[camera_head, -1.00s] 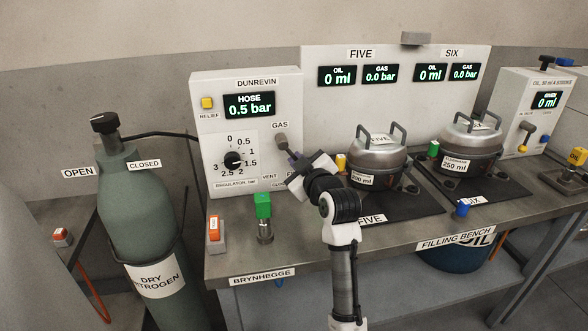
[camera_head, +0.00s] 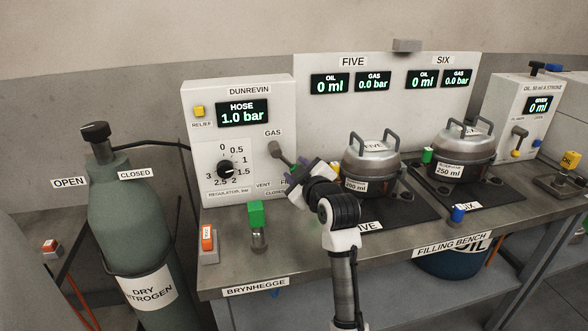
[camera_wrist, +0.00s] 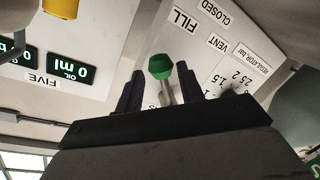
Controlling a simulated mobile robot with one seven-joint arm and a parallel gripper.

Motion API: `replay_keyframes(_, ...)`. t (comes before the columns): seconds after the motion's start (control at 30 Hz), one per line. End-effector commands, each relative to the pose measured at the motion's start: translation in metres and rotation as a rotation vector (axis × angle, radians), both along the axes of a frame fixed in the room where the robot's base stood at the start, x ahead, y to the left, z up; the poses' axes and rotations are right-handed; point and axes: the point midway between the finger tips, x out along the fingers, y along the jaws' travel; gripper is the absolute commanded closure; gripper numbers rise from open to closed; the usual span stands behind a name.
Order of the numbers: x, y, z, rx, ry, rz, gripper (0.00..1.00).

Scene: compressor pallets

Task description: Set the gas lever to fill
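The gas lever's grey upper part (camera_head: 276,149) is on the Dunrevin panel under the GAS label. In the head view it slants down to the right, and its end is hidden behind my gripper (camera_head: 298,168). In the wrist view, turned upside down, the lever's green knob (camera_wrist: 160,66) and thin shaft are between the two dark fingers of my gripper (camera_wrist: 160,88). Narrow gaps show beside the shaft, so the fingers look open around the lever. The FILL label (camera_wrist: 184,21) is near the knob; VENT and CLOSED are farther right. The hose display (camera_head: 242,115) reads 1.0 bar.
The regulator dial (camera_head: 226,169) is left of the lever. A green block (camera_head: 255,213) on a post and an orange switch (camera_head: 207,238) stand on the bench before the panel. Compressor five (camera_head: 371,165) is close to the right of my gripper. A nitrogen cylinder (camera_head: 125,215) stands left.

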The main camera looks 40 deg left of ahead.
Motion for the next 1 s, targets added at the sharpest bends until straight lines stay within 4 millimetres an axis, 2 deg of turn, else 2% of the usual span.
replay_keyframes(0.27,-0.004,0.003,0.005,0.007,-0.007,0.009,0.58)
replay_keyframes(0.43,-0.010,-0.006,0.006,0.009,-0.009,0.009,0.58)
replay_keyframes(0.57,-0.022,-0.027,0.008,0.010,-0.011,0.007,0.58)
replay_keyframes(0.8,-0.051,-0.075,0.015,0.009,-0.010,0.005,0.58)
replay_keyframes(1.0,-0.068,-0.104,0.020,0.007,-0.008,0.004,0.58)
